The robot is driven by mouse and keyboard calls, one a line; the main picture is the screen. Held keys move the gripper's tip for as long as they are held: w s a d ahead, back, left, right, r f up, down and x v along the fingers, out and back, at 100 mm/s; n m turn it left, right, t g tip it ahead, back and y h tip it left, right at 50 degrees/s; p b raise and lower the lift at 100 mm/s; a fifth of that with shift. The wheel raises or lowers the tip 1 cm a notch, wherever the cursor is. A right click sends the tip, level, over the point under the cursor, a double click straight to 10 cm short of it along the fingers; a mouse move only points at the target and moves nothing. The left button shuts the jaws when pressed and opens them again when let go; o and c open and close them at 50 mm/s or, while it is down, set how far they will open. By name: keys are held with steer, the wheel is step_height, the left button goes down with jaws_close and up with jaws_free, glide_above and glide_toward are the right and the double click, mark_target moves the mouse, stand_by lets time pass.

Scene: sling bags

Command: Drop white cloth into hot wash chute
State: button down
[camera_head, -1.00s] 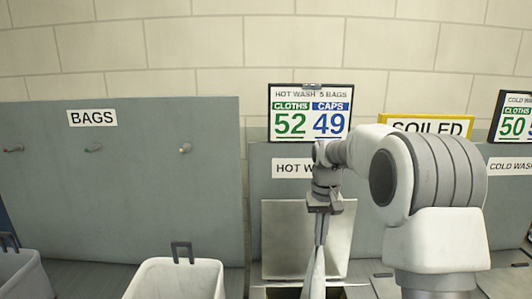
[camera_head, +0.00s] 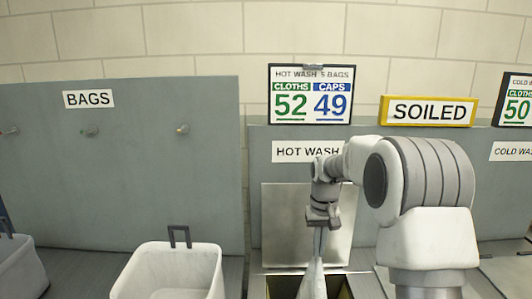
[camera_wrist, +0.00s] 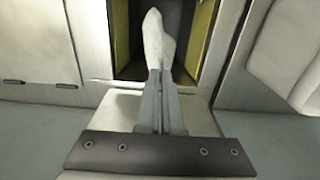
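My gripper (camera_head: 320,226) is shut on the white cloth (camera_head: 314,281), which hangs down from the fingertips. In the head view the cloth hangs in front of the opening of the hot wash chute (camera_head: 343,287), under the "HOT WASH" label (camera_head: 307,151). In the wrist view the closed fingers (camera_wrist: 158,80) pinch the cloth (camera_wrist: 153,40), and it lies over the dark chute opening between yellowish inner walls (camera_wrist: 201,33). The cloth's lower end is cut off in the head view. I cannot tell how far it reaches into the opening.
A steel flap (camera_head: 278,228) stands upright behind the chute opening. A "HOT WASH 5 BAGS" sign (camera_head: 311,94) reads cloths 52, caps 49. A yellow-framed "SOILED" sign (camera_head: 427,111) is to its right. A white bin (camera_head: 170,270) stands left, below the "BAGS" panel (camera_head: 130,185).

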step_height(320, 180, down, 9)
steer(key=b, duration=0.5)
jaws_free()
stand_by(1.0)
step_height(320, 180, up, 5)
steer(key=p, duration=0.4)
steer(key=shift+r, duration=0.2)
